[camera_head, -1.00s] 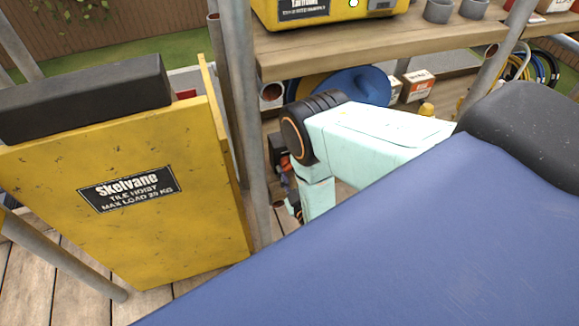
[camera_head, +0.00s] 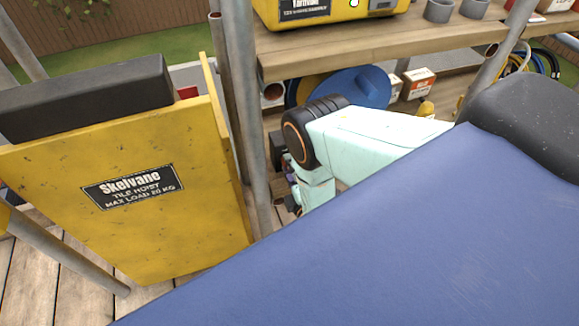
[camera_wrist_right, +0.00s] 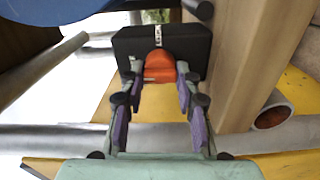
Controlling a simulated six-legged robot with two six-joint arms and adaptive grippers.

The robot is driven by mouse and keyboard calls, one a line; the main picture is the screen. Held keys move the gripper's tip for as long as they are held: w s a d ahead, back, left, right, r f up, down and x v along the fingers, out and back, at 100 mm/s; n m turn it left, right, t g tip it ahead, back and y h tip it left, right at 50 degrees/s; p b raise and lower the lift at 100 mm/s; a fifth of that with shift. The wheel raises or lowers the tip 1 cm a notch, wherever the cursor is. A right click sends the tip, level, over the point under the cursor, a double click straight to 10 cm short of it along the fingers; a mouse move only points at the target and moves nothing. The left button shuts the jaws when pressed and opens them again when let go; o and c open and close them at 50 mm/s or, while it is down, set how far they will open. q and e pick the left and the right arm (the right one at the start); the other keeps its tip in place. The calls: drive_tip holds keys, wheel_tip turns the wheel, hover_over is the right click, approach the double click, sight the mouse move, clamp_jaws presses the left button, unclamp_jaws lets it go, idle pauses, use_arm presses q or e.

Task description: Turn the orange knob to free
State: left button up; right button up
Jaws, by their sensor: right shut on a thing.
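The orange knob (camera_wrist_right: 158,67) sits on the front of a black box (camera_wrist_right: 193,45) with a small white label above the knob. In the right wrist view my right gripper (camera_wrist_right: 157,77) has its purple-padded fingers on both sides of the knob, shut on it. In the head view this gripper (camera_head: 291,180) is small, low beside the scaffold pole and partly hidden by my own arm. The knob cannot be made out there. My left gripper is not in view.
The yellow tile hoist panel (camera_head: 100,235) with a black top block stands at the left. A grey scaffold pole (camera_head: 245,110) rises close beside my right wrist. A wooden shelf (camera_head: 390,45) with a blue reel (camera_head: 360,88) below it lies behind.

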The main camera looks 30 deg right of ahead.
drive_tip(key=shift+n, duration=0.5)
drive_tip(key=o, duration=1.1)
drive_tip(key=v, duration=0.7)
drive_tip(key=shift+s+a, duration=0.1)
drive_tip(key=shift+s, duration=0.2)
